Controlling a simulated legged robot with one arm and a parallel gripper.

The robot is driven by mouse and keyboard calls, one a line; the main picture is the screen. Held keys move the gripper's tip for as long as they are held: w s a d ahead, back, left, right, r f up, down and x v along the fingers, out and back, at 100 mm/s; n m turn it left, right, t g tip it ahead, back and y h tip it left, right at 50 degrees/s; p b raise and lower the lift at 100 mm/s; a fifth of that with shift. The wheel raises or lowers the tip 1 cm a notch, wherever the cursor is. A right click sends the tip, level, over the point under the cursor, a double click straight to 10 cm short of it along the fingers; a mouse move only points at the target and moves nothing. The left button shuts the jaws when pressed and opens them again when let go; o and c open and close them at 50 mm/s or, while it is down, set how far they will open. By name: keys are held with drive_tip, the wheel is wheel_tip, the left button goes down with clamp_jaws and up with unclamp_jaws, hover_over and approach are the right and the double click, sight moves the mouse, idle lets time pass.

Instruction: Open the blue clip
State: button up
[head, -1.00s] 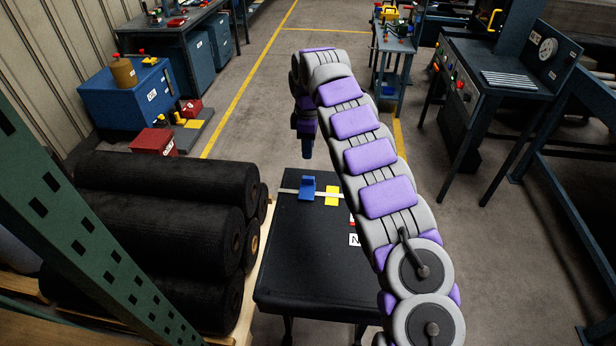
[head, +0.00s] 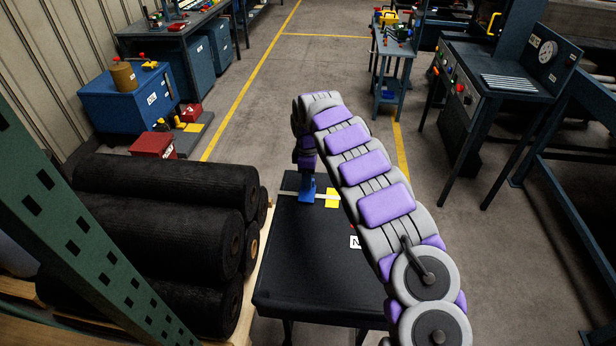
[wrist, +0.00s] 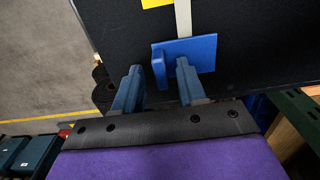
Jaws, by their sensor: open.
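The blue clip (wrist: 199,53) sits on a pale strip (wrist: 183,18) on the black table top. It has a flat plate and a raised upright tab (wrist: 159,70). In the wrist view my gripper (wrist: 158,78) is open, with one finger to the left of the raised tab and the other to its right, over the plate. I cannot tell whether either finger touches the clip. In the head view the clip (head: 307,192) is partly hidden behind my gripper, which comes down onto it from above.
A yellow patch (head: 332,198) lies on the strip beside the clip. The black table (head: 300,260) has bare room in front. Black rolls (head: 160,225) are stacked at its left, and a green post (head: 80,215) stands nearer. Part of the table's right side is hidden by my arm.

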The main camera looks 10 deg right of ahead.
clamp_jaws()
idle(0.6)
